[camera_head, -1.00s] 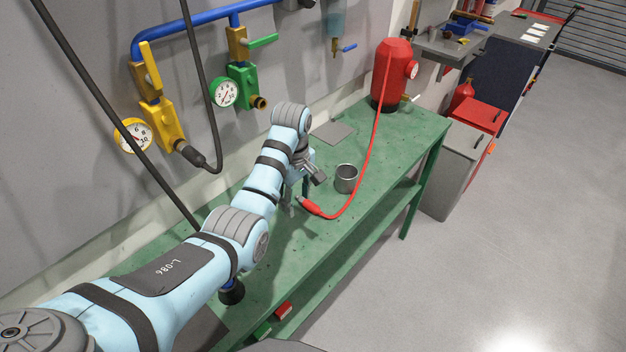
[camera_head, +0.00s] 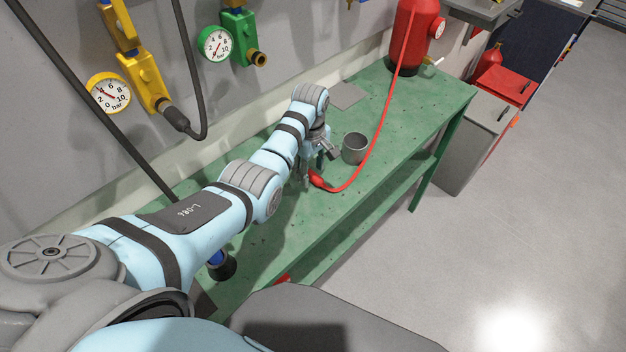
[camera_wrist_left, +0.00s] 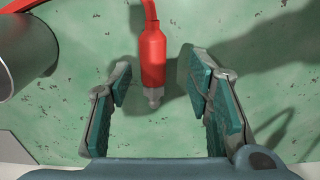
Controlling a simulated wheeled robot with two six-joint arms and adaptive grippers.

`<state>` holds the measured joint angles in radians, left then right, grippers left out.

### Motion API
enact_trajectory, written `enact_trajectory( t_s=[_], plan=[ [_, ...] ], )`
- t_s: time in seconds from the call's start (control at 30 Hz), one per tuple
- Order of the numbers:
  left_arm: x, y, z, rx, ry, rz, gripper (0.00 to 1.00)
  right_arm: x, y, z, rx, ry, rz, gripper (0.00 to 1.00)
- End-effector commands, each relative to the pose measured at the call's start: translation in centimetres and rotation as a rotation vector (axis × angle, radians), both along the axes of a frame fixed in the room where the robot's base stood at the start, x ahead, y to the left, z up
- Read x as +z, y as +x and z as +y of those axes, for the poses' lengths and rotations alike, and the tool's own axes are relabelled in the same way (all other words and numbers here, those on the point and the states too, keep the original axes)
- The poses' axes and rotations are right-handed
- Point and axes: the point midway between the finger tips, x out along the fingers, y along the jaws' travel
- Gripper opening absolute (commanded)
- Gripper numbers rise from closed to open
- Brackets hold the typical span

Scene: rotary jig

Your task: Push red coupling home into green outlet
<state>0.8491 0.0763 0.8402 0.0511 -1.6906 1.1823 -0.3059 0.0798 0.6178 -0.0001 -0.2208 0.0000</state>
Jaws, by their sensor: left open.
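The red coupling (camera_head: 318,180) lies on the green bench at the end of a red hose. In the left wrist view, the red coupling (camera_wrist_left: 152,58) points its metal tip toward the gripper's palm. My left gripper (camera_head: 319,170) is open and low over the bench at the coupling. In the left wrist view its two fingers (camera_wrist_left: 157,85) stand on either side of the coupling's tip, with clear gaps. The green outlet (camera_head: 238,30) is on the wall, upper left, with a brass mouth (camera_head: 259,59) and nothing on it. My right gripper is not in view.
A metal cup (camera_head: 354,148) stands close right of the gripper. The hose runs to a red tank (camera_head: 412,35) at the bench's far end. A dark hose coupling (camera_head: 174,116) sits on the yellow outlet (camera_head: 146,82). The bench's near right part is clear.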

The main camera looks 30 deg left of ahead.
Motion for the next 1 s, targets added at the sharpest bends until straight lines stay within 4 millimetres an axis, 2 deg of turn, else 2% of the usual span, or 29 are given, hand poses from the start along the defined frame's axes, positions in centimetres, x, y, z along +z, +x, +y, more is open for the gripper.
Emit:
enact_trajectory(
  t_s=[0.03,0.1,0.33,0.6,0.63,1.0],
  plan=[
    [-1.3,0.0,-0.1,-0.002,0.0,0.002,0.46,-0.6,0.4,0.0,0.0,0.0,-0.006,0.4],
    [-2.1,0.0,-0.1,-0.002,0.0,0.001,0.46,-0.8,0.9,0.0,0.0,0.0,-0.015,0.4],
    [-2.3,-0.2,0.2,0.004,0.0,0.001,0.46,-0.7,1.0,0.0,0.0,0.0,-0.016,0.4],
    [-2.3,-0.2,0.1,0.003,0.0,0.0,0.03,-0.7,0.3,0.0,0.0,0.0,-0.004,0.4],
    [-2.3,-0.1,0.1,0.002,0.0,0.0,0.0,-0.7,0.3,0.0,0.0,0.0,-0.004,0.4],
    [-1.9,-0.1,0.0,0.0,-0.001,0.0,0.0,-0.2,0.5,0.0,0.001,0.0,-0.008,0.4]
  ],
)
